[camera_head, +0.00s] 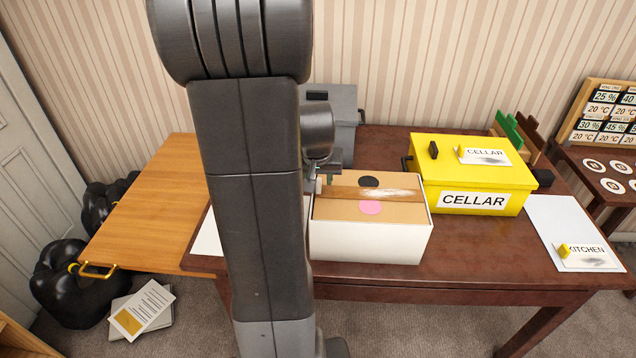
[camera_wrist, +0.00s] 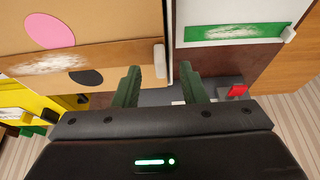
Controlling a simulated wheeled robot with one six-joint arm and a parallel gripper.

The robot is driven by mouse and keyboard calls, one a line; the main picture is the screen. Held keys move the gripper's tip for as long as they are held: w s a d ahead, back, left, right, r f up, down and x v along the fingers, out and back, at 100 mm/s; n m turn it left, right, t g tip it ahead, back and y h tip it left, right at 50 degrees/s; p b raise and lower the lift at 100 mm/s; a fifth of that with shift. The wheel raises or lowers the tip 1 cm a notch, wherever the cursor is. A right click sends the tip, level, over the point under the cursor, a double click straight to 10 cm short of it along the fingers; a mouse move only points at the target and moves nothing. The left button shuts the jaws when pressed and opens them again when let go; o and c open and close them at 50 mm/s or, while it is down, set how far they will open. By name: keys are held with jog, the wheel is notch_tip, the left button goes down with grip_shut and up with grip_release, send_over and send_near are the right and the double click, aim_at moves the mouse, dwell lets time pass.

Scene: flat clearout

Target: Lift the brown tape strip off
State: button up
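The brown tape strip (camera_head: 345,192) runs across the cardboard top (camera_head: 400,212) of a white box (camera_head: 370,243), between a black dot and a pink dot. It has a whitish smear. In the wrist view the strip (camera_wrist: 105,58) ends at a small pale tab (camera_wrist: 159,55) at the box's edge. My gripper (camera_head: 321,176) is at the left end of the strip, partly hidden by my arm. In the wrist view its two green fingers (camera_wrist: 160,87) are apart with nothing between them, below the tab in the picture. I cannot tell their height above it.
A yellow CELLAR box (camera_head: 510,182) stands right of the white box. A grey box (camera_head: 343,125) stands behind. A white sheet (camera_head: 550,222) with a KITCHEN card (camera_head: 588,256) lies at right. My arm covers the table's left part.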

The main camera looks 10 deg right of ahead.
aim_at(319, 183)
jog(key=shift+x, duration=2)
jog(key=shift+r, duration=0.1)
grip_shut()
